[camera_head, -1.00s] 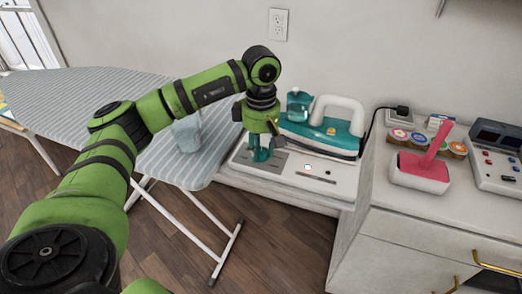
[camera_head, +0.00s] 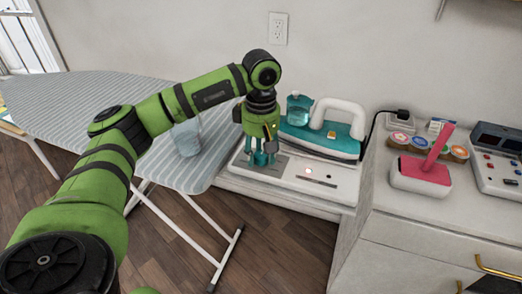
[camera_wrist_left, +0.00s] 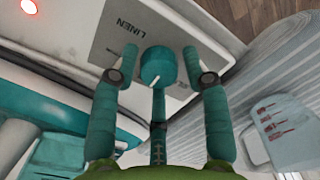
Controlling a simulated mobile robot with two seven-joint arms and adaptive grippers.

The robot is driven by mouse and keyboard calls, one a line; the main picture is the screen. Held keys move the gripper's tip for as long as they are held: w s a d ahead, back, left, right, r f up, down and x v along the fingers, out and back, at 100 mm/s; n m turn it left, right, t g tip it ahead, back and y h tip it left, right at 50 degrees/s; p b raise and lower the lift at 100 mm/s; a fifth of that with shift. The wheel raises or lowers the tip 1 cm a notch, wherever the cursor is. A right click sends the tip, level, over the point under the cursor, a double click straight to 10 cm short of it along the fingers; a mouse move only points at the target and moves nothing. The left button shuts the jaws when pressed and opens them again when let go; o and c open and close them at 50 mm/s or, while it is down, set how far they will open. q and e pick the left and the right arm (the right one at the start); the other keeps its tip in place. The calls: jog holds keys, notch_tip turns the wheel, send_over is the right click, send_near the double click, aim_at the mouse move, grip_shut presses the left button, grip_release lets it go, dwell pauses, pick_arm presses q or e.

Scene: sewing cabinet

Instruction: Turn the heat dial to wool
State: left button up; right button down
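The heat dial (camera_wrist_left: 158,66) is a round teal knob with a small pale mark, on a grey panel (camera_wrist_left: 125,30) of the white iron station (camera_head: 331,190). The word LINEN is printed beside it; no other label is readable. In the head view the gripper hides the dial. My left gripper (camera_head: 262,160) points down over the panel. In the left wrist view its two upper fingers (camera_wrist_left: 160,75) stand either side of the dial, with visible gaps, and a third finger lies below. It is open. My right gripper is not in view.
A teal and white iron (camera_head: 325,137) rests on the station behind the gripper. A lit red lamp (camera_head: 308,171) is on the station. A striped ironing board (camera_head: 75,100) with a clear cup (camera_head: 187,138) stands left. A pink-handled object (camera_head: 424,170) is on the right counter.

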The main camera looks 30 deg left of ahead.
aim_at(261, 155)
pick_arm(q)
jog(key=shift+r, duration=0.15)
jog(key=shift+w+r, duration=0.1)
jog(key=shift+r, duration=0.15)
notch_tip(261, 155, up, 11)
jog(key=shift+r, duration=0.15)
dwell(0.8)
